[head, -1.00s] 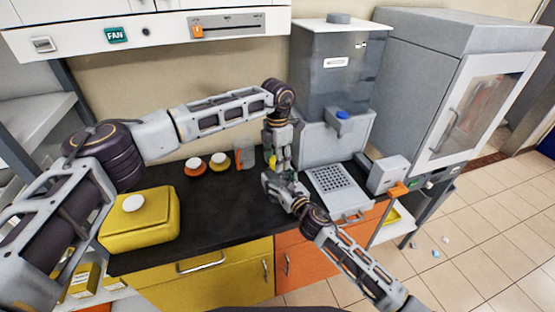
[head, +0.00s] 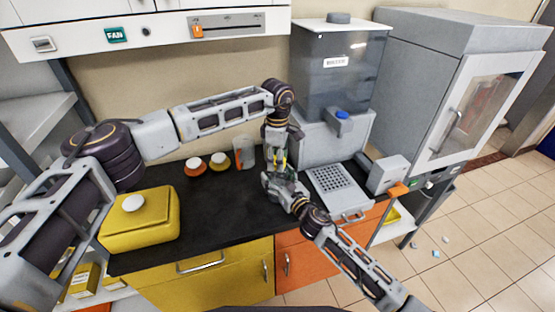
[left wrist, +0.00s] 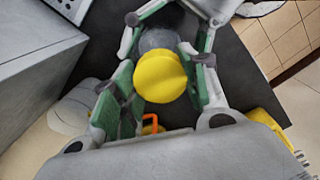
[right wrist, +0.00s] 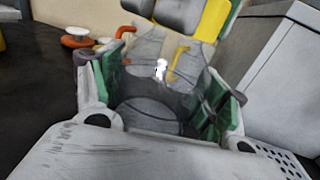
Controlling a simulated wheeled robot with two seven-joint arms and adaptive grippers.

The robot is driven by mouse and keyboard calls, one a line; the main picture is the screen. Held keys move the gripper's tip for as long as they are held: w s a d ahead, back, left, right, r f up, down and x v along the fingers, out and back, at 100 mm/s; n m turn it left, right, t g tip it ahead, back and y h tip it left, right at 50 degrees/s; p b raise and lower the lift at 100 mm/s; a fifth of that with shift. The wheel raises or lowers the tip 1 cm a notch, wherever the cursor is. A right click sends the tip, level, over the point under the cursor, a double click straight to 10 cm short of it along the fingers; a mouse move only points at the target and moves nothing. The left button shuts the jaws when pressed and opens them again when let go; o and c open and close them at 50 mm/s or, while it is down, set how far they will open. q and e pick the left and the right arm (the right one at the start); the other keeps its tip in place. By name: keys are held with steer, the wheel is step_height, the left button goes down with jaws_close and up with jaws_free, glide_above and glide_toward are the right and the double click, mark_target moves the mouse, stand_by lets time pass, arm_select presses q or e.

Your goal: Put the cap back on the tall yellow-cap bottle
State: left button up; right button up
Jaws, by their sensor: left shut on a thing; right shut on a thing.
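In the left wrist view my left gripper (left wrist: 155,80) is shut on the round yellow cap (left wrist: 160,76). A grey rounded shape, probably the bottle, shows just behind the cap. In the right wrist view my right gripper (right wrist: 165,105) is shut around the clear grey bottle (right wrist: 150,85). Yellow shows above the bottle at the top edge there. In the head view the left gripper (head: 277,157) points down just above the right gripper (head: 280,183). The grippers hide most of the bottle. I cannot tell whether cap and bottle touch.
A glass vessel (head: 244,153) stands behind the grippers, beside orange (head: 195,167) and yellow (head: 220,162) pieces with white tops. A yellow box (head: 140,225) is at the left of the black counter. A grey dispenser (head: 335,75) and perforated tray (head: 335,185) are to the right.

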arm_select(q)
steer(key=m, duration=1.6)
steer(key=shift+m, duration=0.3)
steer(key=m, duration=0.5)
steer(key=shift+m, duration=0.3)
steer(key=o, duration=1.1)
